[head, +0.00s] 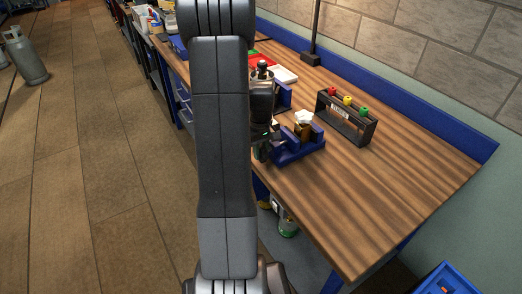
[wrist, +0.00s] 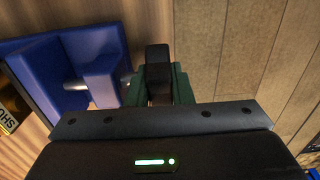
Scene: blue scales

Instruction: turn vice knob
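The blue vice (head: 300,150) stands on the front edge of the wooden workbench, with a small bottle-like piece with a white top (head: 304,121) at its jaws. In the wrist view the vice (wrist: 45,75) is at the left, its silver screw (wrist: 75,86) running toward the black knob (wrist: 158,72). My gripper (wrist: 160,84) has its green fingers on either side of the knob. I see no clear gap, but cannot tell whether they press on it. In the head view my gripper (head: 262,148) is at the vice's left end, partly hidden by my arm.
A dark rack with red, yellow and green tops (head: 347,115) stands right of the vice. A lamp post (head: 314,35) and red and white items (head: 275,70) are farther back. The bench's right front is clear.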

